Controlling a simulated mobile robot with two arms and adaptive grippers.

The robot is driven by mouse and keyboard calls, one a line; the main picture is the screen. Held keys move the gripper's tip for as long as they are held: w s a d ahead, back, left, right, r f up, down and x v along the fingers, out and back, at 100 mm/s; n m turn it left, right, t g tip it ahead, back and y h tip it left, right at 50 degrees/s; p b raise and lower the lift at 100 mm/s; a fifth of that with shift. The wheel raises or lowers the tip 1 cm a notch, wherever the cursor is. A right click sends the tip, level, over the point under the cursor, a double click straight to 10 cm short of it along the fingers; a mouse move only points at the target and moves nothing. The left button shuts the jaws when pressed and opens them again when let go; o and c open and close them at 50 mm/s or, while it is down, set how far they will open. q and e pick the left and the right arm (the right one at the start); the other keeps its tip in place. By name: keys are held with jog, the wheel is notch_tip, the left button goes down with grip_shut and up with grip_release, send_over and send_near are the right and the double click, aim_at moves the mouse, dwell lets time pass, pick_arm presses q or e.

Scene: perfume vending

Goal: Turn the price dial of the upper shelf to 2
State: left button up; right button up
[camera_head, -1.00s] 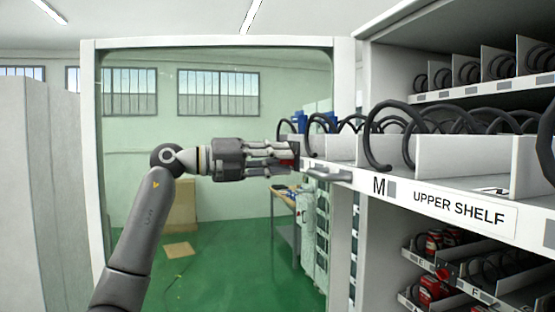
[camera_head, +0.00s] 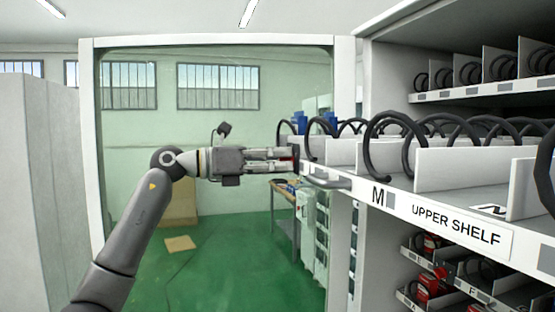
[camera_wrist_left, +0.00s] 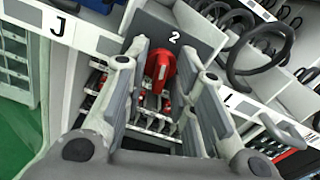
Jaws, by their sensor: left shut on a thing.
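The red price dial (camera_wrist_left: 160,68) shows in the left wrist view on a grey plate, with a white "2" (camera_wrist_left: 174,38) just above it. The dial's long side is close to upright in that view, leaning toward the 2. My left gripper (camera_wrist_left: 163,58) is shut on the dial, one finger on each side. In the head view my left gripper (camera_head: 288,160) reaches from the left to the end of the upper shelf (camera_head: 350,185), and its fingers mostly hide the dial. My right gripper is in neither current view.
The shelf front carries a label reading "UPPER SHELF" (camera_head: 456,225). Black spiral coils (camera_head: 385,145) stand in its lanes. Red boxes (camera_head: 432,287) sit on lower shelves. A glass panel in a white frame (camera_head: 90,150) stands behind my left arm.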

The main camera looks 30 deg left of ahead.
pick_arm(q)
jog(key=shift+m, duration=1.2)
grip_shut()
jog(key=o, duration=0.7)
grip_release()
jog(key=shift+c, duration=0.2)
jog(key=v, duration=1.1)
jog(key=shift+s+a, duration=0.3)
